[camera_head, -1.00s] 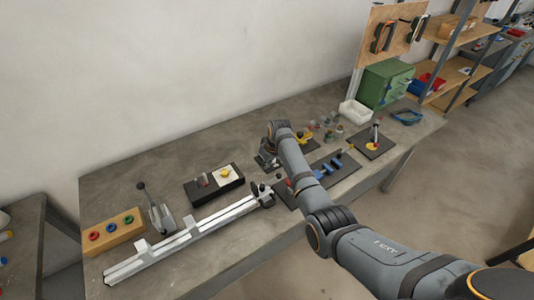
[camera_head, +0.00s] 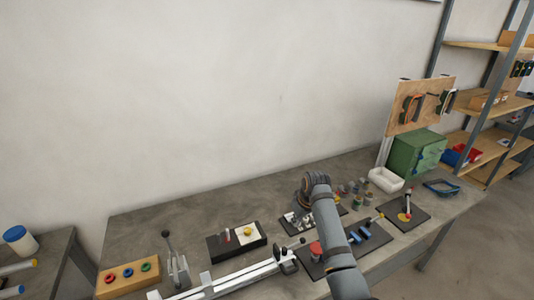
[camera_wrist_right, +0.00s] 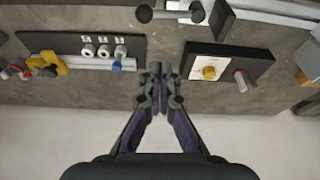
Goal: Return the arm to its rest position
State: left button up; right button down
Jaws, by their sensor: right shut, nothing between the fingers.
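My right arm (camera_head: 335,240) reaches in from the bottom of the head view over the workbench. My right gripper (camera_wrist_right: 160,72) shows in the right wrist view with its two fingers together, empty, above the bare bench top. A black box with a white panel and yellow knob (camera_wrist_right: 209,72) lies to its right in that view. A dark plate with several white rings (camera_wrist_right: 104,50) lies to its left. In the head view the arm hides the gripper's fingertips. My left gripper is in neither current view.
A metal rail (camera_head: 239,277) runs along the bench front. A wooden block with coloured rings (camera_head: 128,276) and a lever clamp (camera_head: 177,265) stand at the left. The rear left bench is bare.

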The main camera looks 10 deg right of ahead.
jog(key=s+d+f+m+h, duration=0.1)
jog(key=s+d+f, duration=0.25)
jog(key=s, duration=0.45)
jog(key=s+d+f+m, duration=0.1)
jog(key=s+d+f, duration=0.1)
jog(key=s+f, duration=0.45)
jog(key=s+d+r+m+h, duration=0.1)
jog(key=s+r, duration=0.1)
jog(key=s, duration=0.8)
jog(key=s+d+r, duration=0.1)
jog(key=s+r, duration=0.2)
jog(key=s, duration=0.6)
notch_tip(320, 180, down, 25)
jog(key=s+d+g+b, duration=0.1)
jog(key=d, duration=0.1)
pick_arm(q)
jog(key=f, duration=0.1)
jog(key=f+b, duration=0.1)
jog(key=shift+s+f+b, duration=0.2)
jog(key=shift+f+b, duration=0.1)
jog(key=shift+f, duration=0.05)
pick_arm(e)
jog(key=s+d+f+g, duration=0.1)
jog(key=s+f, duration=1.8)
jog(key=f, duration=0.1)
jog(key=shift+s+d+f+m, duration=0.25)
jog(key=shift+s+f+m, duration=0.1)
jog(key=shift+s+m, duration=0.05)
